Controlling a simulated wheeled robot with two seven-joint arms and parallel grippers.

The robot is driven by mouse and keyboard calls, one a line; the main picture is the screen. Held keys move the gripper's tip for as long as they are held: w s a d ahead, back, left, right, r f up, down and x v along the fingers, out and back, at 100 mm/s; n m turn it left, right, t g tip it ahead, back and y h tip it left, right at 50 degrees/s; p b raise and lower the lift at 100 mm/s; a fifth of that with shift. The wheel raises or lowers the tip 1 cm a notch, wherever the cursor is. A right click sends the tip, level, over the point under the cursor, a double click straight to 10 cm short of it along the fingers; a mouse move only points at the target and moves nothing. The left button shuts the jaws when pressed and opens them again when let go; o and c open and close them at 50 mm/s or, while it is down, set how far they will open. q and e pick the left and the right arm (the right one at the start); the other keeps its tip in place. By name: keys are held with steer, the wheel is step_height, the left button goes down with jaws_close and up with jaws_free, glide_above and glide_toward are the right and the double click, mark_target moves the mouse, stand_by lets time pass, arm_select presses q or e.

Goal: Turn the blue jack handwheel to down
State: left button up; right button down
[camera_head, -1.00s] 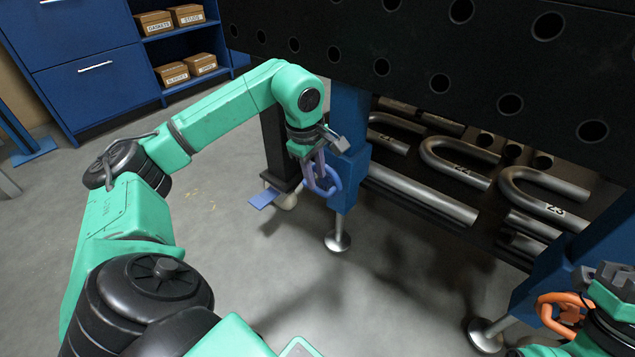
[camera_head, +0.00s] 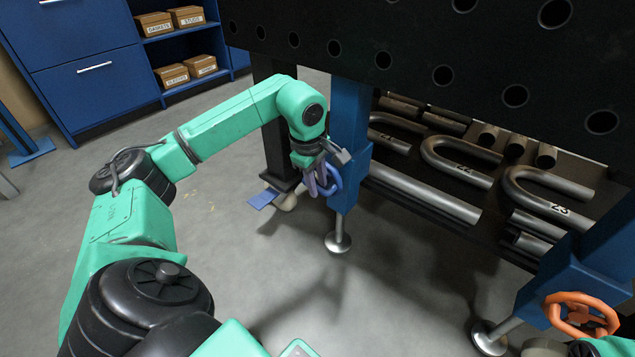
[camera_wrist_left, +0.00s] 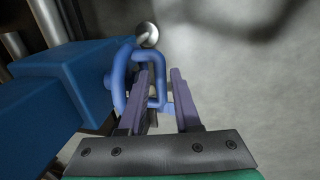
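The blue jack handwheel (camera_head: 336,178) is mounted on the blue leg (camera_head: 348,130) of the dark bench, above a round metal foot (camera_head: 338,241). My left gripper (camera_head: 322,189) is at the handwheel. In the left wrist view its two purple fingers (camera_wrist_left: 164,78) stand apart, and one side of the handwheel's loop (camera_wrist_left: 123,78) lies between them, with the left finger overlapping the loop's opening. A gap shows beside the rim, so the grip looks open. My right gripper (camera_head: 580,349) is mostly cut off at the bottom right edge.
An orange handwheel (camera_head: 578,313) sits on another blue leg at the lower right. Bent metal pipes (camera_head: 462,160) lie on a rack under the perforated dark bench top (camera_head: 430,40). A blue shelf with boxes (camera_head: 172,76) stands behind. The grey floor at the front is clear.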

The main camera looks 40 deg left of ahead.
arm_select(q)
jaws_close()
